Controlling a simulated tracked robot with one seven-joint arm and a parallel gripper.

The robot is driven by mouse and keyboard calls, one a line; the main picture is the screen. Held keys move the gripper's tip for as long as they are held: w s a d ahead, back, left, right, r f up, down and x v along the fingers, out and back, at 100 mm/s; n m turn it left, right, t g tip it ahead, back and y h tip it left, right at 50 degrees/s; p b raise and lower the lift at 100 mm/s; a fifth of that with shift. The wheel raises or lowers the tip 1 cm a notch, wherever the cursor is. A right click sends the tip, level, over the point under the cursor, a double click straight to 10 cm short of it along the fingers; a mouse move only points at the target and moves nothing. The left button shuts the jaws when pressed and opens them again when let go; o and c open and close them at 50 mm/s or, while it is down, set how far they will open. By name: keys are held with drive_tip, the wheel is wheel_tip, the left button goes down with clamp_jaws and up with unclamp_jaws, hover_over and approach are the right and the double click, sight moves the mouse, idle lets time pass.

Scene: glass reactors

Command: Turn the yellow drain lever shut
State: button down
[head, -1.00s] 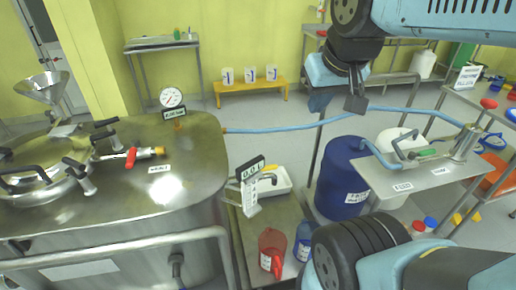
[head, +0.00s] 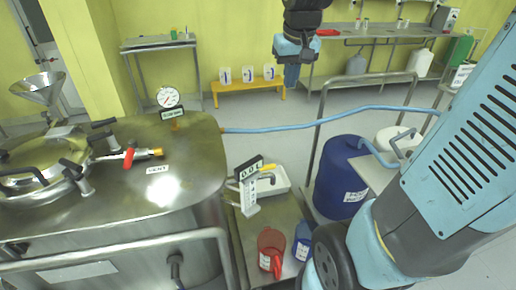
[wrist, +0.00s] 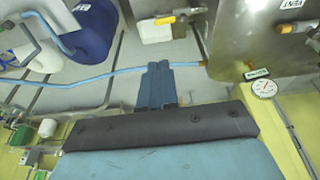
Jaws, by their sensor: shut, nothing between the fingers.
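The yellow drain lever (head: 268,168) shows only partly in the head view, just right of a small display sign and above a white tray (head: 277,181). In the wrist view the lever (wrist: 165,20) lies near the top edge, at the end of a grey fitting beside the steel vessel (wrist: 235,45). Which way it is turned is hard to tell. My gripper (head: 291,80) is high in the head view, above and right of the lever. Its blue fingers (wrist: 158,68) are together and empty in the wrist view, apart from the lever.
The steel vessel (head: 130,215) with a red-handled vent valve (head: 130,157) fills the left. A blue hose (head: 290,127) runs from it to the right. A blue drum (head: 340,178), a red jug (head: 271,250) and the display sign (head: 249,190) stand nearby.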

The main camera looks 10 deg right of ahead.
drive_tip(key=w+f+g, duration=0.4)
drive_tip(key=w+f, duration=1.7)
drive_tip(key=w, duration=0.1)
drive_tip(key=w+f+g, duration=0.1)
drive_tip(key=w+f, duration=0.3)
drive_tip(key=f, duration=0.6)
drive_tip(key=s+f, duration=0.5)
drive_tip(key=f, duration=0.7)
